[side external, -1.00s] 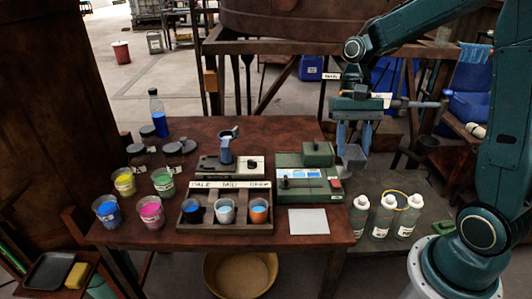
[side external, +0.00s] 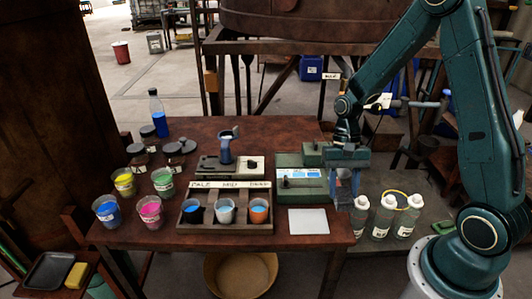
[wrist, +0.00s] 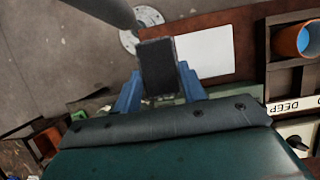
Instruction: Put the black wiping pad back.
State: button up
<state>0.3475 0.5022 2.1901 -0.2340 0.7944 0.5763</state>
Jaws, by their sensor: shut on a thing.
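The black wiping pad (wrist: 157,66) is between the blue fingers of my gripper (wrist: 160,86) in the wrist view, and the gripper is shut on it. In the side view my gripper (side external: 346,188) points down at the table's right edge, beside the green device. The pad (side external: 344,178) shows there only as a small dark-grey shape, partly hidden by the fingers. A flat pale grey plate (side external: 308,221) lies bare on the table, left of and nearer than the gripper. It also shows in the wrist view (wrist: 206,52), beyond the pad.
The green device (side external: 300,184) stands close left of the gripper. A rack marked PALE, MID, DEEP (side external: 224,186) holds cups farther left. White-capped bottles (side external: 382,216) stand to the right. A black tray (side external: 48,271) and yellow sponge (side external: 76,275) lie at lower left.

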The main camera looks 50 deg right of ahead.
aim_at(342, 188)
jog(key=shift+f, duration=1.6)
jog(key=shift+f, duration=1.9)
jog(key=o, duration=1)
jog(key=shift+f, duration=0.1)
jog(key=shift+c, duration=0.2)
jog(key=v, duration=1.2)
